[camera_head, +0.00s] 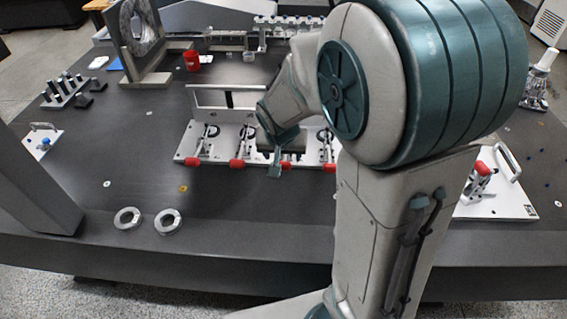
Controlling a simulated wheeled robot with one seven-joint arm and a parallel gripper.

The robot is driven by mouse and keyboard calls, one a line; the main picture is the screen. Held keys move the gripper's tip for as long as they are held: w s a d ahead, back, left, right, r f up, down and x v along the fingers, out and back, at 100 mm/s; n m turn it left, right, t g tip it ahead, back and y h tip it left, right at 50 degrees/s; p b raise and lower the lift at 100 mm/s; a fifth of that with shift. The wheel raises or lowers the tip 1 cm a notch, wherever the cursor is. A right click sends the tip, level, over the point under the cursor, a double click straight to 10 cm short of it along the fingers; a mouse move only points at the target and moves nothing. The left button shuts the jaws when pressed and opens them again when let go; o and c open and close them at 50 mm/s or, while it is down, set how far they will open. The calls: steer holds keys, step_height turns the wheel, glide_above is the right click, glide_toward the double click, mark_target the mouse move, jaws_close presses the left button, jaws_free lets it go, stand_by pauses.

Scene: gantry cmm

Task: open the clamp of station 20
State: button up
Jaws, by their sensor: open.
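A white fixture plate (216,155) lies on the dark table, with a row of toggle clamps along its front edge. Their red handles show at the far left (192,161), left of the middle (237,163) and far right (330,167). Another red handle (288,165) is partly covered by my gripper. The station labels are too small to read, so I cannot tell which clamp is station 20. My gripper (276,170) hangs at the front edge of the plate, beside that partly covered handle. Its jaws are open; whether it touches the handle is unclear. My arm hides part of the plate's right side.
Two metal rings (147,220) lie on the front of the table. A separate white plate with a red-handled clamp (480,170) is at the right. The table left of the plate is mostly clear.

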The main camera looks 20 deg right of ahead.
mark_target(283, 163)
steer(key=shift+b+x, duration=0.4)
steer(key=shift+x, duration=2.8)
steer(key=shift+c, duration=0.3)
